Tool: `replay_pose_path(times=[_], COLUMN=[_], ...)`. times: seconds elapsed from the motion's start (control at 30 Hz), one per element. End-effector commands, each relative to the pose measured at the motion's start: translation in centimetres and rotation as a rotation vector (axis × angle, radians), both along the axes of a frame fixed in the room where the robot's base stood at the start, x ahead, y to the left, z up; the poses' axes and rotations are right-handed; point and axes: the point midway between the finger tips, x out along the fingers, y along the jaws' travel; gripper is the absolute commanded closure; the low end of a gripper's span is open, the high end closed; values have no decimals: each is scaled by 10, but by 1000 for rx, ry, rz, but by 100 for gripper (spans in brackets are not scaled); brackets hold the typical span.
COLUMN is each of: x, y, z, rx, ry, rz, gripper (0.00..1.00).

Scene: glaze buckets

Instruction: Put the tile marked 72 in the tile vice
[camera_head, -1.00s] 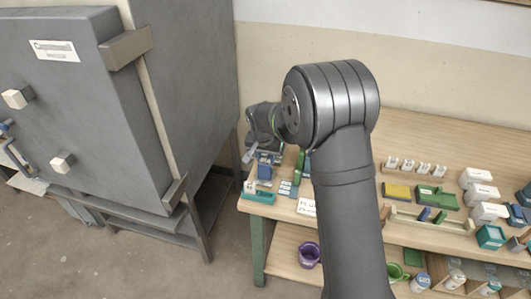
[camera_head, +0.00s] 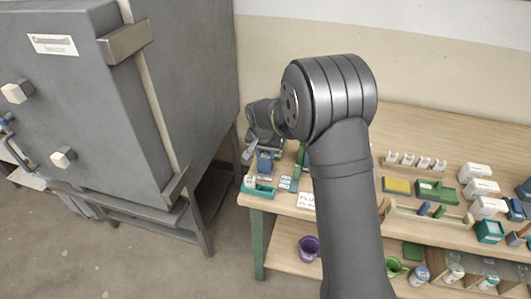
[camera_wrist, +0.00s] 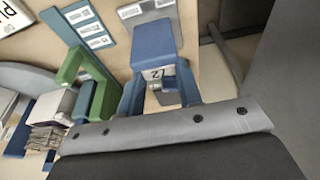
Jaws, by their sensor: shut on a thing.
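In the wrist view my gripper (camera_wrist: 160,90) is shut on a small pale tile (camera_wrist: 153,73). A dark mark shows on the tile, but only partly, so I cannot read the full number. A blue block (camera_wrist: 150,35) lies just beyond the tile; I cannot tell whether they touch or whether it is the tile vice. In the head view my gripper (camera_head: 252,150) is at the left end of the bench, above and close to the blue block (camera_head: 265,162). A teal holder (camera_head: 258,190) stands at the bench's front left corner.
A blue-grey labelled plate (camera_head: 289,183) and a green upright piece (camera_head: 299,158) stand right of the teal holder. White boxes (camera_head: 480,190) and a green block (camera_head: 436,190) are farther right. The grey kiln (camera_head: 85,100) is left of the bench. A purple mug (camera_head: 308,249) sits on the lower shelf.

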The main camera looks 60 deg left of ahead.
Motion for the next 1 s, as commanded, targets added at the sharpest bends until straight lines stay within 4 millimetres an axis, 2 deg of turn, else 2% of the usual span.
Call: replay_pose_path(times=[0.27, 0.3, 0.4, 0.73, 1.0], x=[0, 0, 0, 0, 0], y=[0, 0, 0, 0, 0], z=[-4, -4, -4, -1, 25], rx=[0, 1, 0, 0, 1], ry=[0, -1, 0, 0, 0], rz=[0, 0, 0, 0, 0], gripper=[93, 60, 43, 43, 43])
